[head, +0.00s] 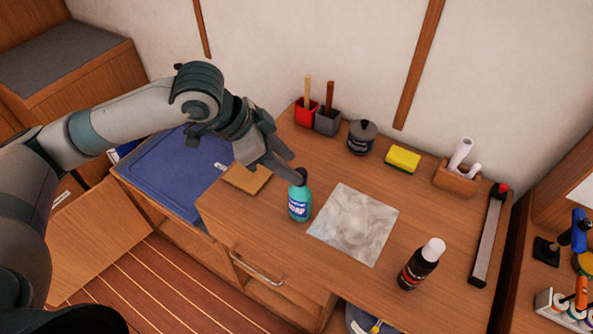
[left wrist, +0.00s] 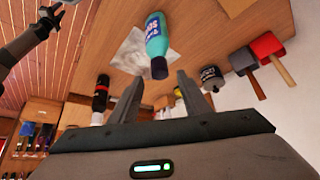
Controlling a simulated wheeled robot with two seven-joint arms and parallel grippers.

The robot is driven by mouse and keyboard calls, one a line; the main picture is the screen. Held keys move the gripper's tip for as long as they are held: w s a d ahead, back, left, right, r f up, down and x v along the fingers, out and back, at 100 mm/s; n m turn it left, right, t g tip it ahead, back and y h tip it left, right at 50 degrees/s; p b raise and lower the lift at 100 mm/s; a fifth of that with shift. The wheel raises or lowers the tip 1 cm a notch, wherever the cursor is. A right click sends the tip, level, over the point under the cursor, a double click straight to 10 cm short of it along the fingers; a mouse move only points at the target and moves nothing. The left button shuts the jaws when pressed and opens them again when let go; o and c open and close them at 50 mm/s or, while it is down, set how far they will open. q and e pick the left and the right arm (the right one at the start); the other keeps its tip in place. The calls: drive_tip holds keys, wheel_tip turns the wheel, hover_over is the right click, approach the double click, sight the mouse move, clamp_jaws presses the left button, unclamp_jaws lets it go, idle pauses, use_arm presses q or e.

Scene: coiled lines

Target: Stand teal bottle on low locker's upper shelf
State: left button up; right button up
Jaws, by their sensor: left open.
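The teal bottle (head: 299,203), with a dark cap and a blue-and-white label, stands upright on the wooden counter (head: 330,285). My left gripper (head: 275,170) is open beside its cap, from the left and behind. In the left wrist view the teal bottle (left wrist: 156,42) shows beyond the spread fingers (left wrist: 160,82), its cap towards them; I see no grip on it. A low wooden unit with a blue top (head: 165,175) and an open door (head: 100,240) stands at left; its inside is mostly hidden. My right gripper (left wrist: 50,14) seems to show, small, in the left wrist view.
A grey-white sheet (head: 354,224) lies right of the bottle, a brown square (head: 246,178) left of it. A dark bottle with a white cap (head: 419,263) stands at front right. Red and grey holders (head: 306,113), a dark jar (head: 362,138) and a yellow sponge (head: 403,159) line the back.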

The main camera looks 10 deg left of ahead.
use_arm(q)
drive_tip(key=v, duration=0.7)
drive_tip(key=shift+b, duration=0.4)
drive_tip(key=shift+o, duration=0.3)
drive_tip(key=shift+f, duration=0.1)
